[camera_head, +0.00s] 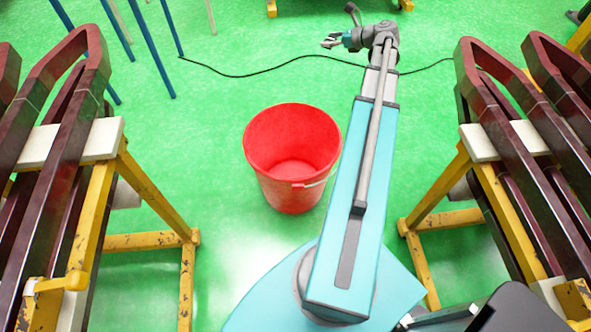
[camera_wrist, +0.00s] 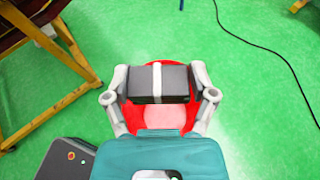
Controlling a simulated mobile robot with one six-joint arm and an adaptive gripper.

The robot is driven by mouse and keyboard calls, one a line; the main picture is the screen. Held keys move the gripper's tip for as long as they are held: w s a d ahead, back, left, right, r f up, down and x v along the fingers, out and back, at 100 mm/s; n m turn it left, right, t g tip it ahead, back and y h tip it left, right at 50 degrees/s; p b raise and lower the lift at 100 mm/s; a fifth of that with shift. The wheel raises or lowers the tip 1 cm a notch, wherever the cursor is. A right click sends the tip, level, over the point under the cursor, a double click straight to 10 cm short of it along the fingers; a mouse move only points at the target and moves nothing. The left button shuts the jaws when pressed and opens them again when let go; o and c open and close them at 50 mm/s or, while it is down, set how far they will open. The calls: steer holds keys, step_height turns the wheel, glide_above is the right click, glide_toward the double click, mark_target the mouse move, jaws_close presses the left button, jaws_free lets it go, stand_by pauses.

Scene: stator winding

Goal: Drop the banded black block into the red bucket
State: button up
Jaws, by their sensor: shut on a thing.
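The banded black block (camera_wrist: 177,84) is dark with a pale band across its middle. My gripper (camera_wrist: 160,90) is shut on it, one finger at each end, in the wrist view. In the head view my gripper (camera_head: 331,41) is at the top, and I cannot make out the block there. The red bucket (camera_head: 290,195) stands upright on the floor left of my arm, and its visible inside is empty. In the wrist view the bucket (camera_wrist: 133,117) shows behind and below the block, partly hidden by the block and my gripper.
Yellow stands with dark red coils flank the floor, one at left (camera_head: 92,215) and one at right (camera_head: 510,215). A black cable (camera_head: 235,76) crosses the green floor beyond the bucket. Blue poles (camera_head: 150,40) stand at upper left. The floor around the bucket is clear.

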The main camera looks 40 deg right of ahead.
steer(key=w+a+f+b, duration=0.1)
steer(key=w+f+b, duration=0.3)
steer(key=f+b, duration=1)
steer(key=w+a+f+b, duration=0.2)
steer(key=w+f+b, duration=0.1)
steer(key=f+b, duration=1.2)
steer(key=w+a+f+n+y+b, duration=0.1)
steer(key=w+f+b, duration=0.3)
steer(key=f+b, duration=1.1)
steer(key=shift+w+a+f, duration=0.2)
steer(key=shift+w+f, duration=0.15)
steer(key=shift+f, duration=0.3)
step_height(320, 180, down, 6)
steer(key=b, duration=0.6)
steer(key=o, duration=1)
steer(key=shift+o, duration=0.2)
